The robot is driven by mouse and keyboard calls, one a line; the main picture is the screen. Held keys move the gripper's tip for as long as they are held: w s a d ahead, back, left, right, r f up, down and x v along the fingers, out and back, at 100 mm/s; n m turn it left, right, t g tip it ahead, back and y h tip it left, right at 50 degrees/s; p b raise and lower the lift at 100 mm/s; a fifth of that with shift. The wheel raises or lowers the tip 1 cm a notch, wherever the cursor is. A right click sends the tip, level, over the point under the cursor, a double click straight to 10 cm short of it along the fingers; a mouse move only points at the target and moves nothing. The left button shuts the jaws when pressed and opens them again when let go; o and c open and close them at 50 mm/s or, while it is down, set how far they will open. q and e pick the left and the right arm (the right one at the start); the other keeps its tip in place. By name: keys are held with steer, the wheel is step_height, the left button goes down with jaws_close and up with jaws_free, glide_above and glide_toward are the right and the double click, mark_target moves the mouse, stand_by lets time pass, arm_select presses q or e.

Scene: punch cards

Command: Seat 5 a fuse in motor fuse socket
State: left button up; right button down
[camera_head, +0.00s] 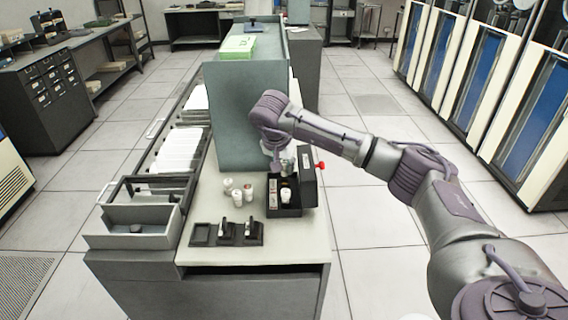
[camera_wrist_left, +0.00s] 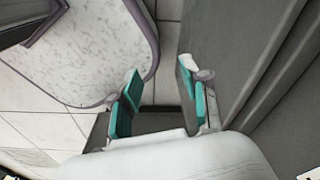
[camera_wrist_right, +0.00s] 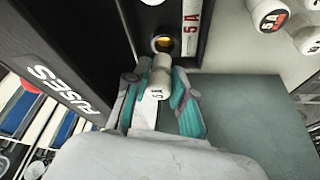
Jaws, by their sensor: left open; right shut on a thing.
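My right gripper (camera_wrist_right: 155,98) is shut on a white fuse (camera_wrist_right: 158,75) with dark lettering on its end. The fuse's far end is close to a round, brass-lined socket (camera_wrist_right: 163,43) in the black fuse box (camera_head: 285,207); I cannot tell whether they touch. A red-lettered "5 A" label (camera_wrist_right: 192,20) is beside the socket. Another white fuse (camera_head: 286,194) stands in the box. Several loose white fuses (camera_head: 238,196) stand on the counter left of it. In the head view my right wrist partly hides the gripper. My left gripper (camera_wrist_left: 160,98) is open and empty in the left wrist view.
The box's raised lid, marked "FUSES" (camera_wrist_right: 68,88), is close beside my right gripper. A red handle (camera_head: 320,166) sticks out from its side. Black holders (camera_head: 227,234) lie at the counter's front. A tall grey-green panel (camera_head: 240,120) rises behind; card trays (camera_head: 178,150) are at left.

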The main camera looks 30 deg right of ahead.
mark_target(284, 174)
steer(key=shift+f+b, duration=1.05)
steer(key=shift+f, duration=0.75)
steer(key=shift+s, duration=0.1)
steer(key=c, duration=0.9)
jaws_free()
steer(key=shift+f, duration=0.1)
steer(key=shift+r, duration=0.2)
steer(key=v, duration=1.1)
steer(key=shift+a+r, duration=0.15)
steer(key=shift+r, duration=0.15)
